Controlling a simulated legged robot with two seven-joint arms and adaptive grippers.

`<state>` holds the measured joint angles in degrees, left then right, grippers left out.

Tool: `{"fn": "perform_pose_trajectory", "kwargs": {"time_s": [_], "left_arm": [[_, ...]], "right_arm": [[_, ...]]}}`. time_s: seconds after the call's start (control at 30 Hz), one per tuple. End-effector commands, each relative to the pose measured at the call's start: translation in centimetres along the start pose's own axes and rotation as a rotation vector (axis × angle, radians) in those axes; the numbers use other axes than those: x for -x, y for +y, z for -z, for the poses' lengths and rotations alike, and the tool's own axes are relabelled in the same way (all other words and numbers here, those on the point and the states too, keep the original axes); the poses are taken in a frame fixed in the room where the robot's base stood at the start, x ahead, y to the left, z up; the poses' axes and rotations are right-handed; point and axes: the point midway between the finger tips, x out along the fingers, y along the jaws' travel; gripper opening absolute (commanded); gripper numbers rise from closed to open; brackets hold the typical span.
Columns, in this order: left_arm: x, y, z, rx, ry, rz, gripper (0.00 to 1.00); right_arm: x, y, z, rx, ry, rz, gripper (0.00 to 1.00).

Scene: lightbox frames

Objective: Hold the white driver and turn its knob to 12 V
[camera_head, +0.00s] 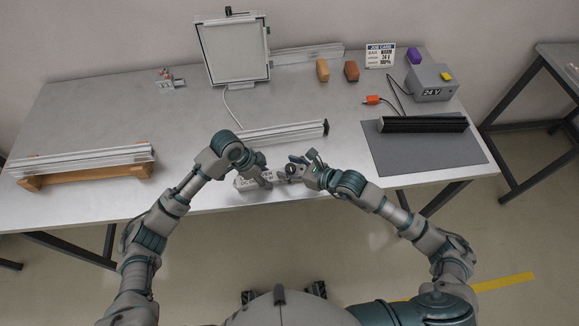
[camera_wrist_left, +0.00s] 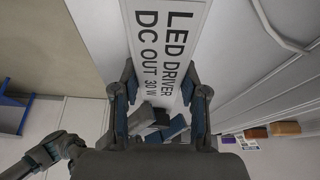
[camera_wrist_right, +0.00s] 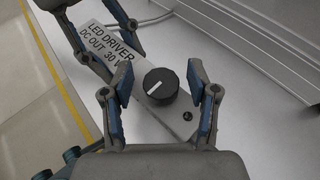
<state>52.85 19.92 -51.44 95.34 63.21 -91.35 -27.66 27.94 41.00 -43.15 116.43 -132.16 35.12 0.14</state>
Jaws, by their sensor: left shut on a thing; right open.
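The white driver (camera_head: 243,185) lies on the table near its front edge, labelled "LED DRIVER DC OUT 30 W". My left gripper (camera_head: 262,177) is shut on its labelled part; the driver also shows between the fingers in the left wrist view (camera_wrist_left: 165,35). The black knob (camera_wrist_right: 160,86) sits on the driver's other end, with a white pointer line. My right gripper (camera_wrist_right: 158,98) is open, its fingers on either side of the knob, apart from it as far as I can tell. Any voltage marks around the knob are hidden or too small to read.
An aluminium profile (camera_head: 280,132) lies just behind the driver. A light panel (camera_head: 233,52) stands at the back. A job card (camera_head: 380,55) reads "WARM 24 V". A grey box marked 24 V (camera_head: 431,83) and a dark mat (camera_head: 430,150) are at the right. A wooden cradle (camera_head: 85,176) is at the left.

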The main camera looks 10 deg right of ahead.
Motion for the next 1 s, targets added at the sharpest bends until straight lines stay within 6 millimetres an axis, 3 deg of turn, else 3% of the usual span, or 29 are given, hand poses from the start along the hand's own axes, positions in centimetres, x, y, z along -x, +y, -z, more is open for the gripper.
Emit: {"fn": "perform_pose_trajectory", "kwargs": {"time_s": [0.17,0.4,0.6,1.0], "left_arm": [[-0.1,0.0,-0.1,0.002,-0.002,0.001,0.0],[-0.1,-0.1,-0.2,0.002,-0.004,0.001,0.0],[-0.1,-0.1,-0.2,0.003,-0.004,0.001,0.0],[0.0,-0.1,-0.2,0.003,-0.004,0.001,0.0]], "right_arm": [[2.1,-0.1,0.2,0.001,0.002,0.002,0.59],[7.5,-0.1,0.3,0.0,0.005,0.002,0.59],[10.8,-0.1,0.3,0.0,0.004,0.001,0.59],[11.8,0.0,0.1,-0.001,0.002,-0.001,0.59]]}}
